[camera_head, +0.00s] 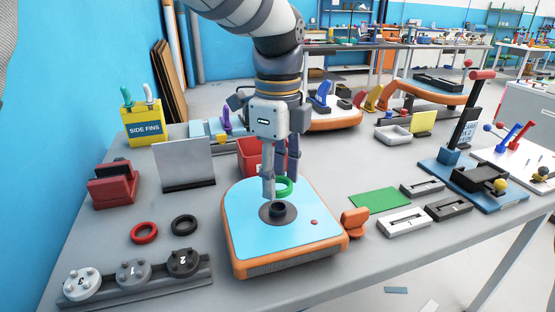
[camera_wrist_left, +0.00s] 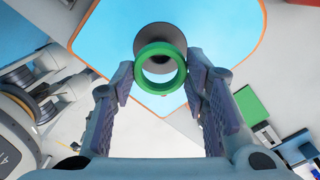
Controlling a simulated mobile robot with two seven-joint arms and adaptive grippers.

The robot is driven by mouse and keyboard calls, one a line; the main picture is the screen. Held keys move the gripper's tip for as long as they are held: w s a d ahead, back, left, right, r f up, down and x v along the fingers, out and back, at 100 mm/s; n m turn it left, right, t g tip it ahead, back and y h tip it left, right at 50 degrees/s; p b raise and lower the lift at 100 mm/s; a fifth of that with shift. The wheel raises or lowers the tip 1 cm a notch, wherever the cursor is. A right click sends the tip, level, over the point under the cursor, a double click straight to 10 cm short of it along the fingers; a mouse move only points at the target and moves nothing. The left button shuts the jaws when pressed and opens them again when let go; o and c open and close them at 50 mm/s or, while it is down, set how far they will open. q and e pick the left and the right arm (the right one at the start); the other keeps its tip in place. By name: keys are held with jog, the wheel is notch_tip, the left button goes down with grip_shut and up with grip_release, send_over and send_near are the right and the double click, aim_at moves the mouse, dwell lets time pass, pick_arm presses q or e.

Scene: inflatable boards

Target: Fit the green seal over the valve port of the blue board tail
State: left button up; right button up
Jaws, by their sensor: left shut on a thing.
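The blue board tail (camera_head: 250,225) has an orange rim and lies on the table, with its dark round valve port (camera_head: 277,210) standing up from the blue top. My left gripper (camera_head: 280,187) points down over the board and is shut on the green seal (camera_head: 286,181), a ring. In the left wrist view the seal (camera_wrist_left: 160,87) sits between the two fingers (camera_wrist_left: 160,72) and partly covers the port's grey disc (camera_wrist_left: 160,34). The seal is apart from the port, above and slightly behind it in the head view. My right gripper is not in view.
A red ring (camera_head: 144,233) and a black ring (camera_head: 184,225) lie left of the board, near a rack of numbered discs (camera_head: 133,272). A red bin (camera_head: 248,157) stands behind. An orange clip (camera_head: 355,222) is close at the right. A green sheet (camera_head: 380,200) lies farther right.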

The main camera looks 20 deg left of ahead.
aim_at(278, 198)
pick_arm(q)
jog(key=shift+f, duration=1.25)
jog(key=shift+f, duration=1.25)
dwell(0.3)
jog(key=o, duration=0.9)
jog(key=shift+o, duration=0.2)
notch_tip(278, 198, up, 12)
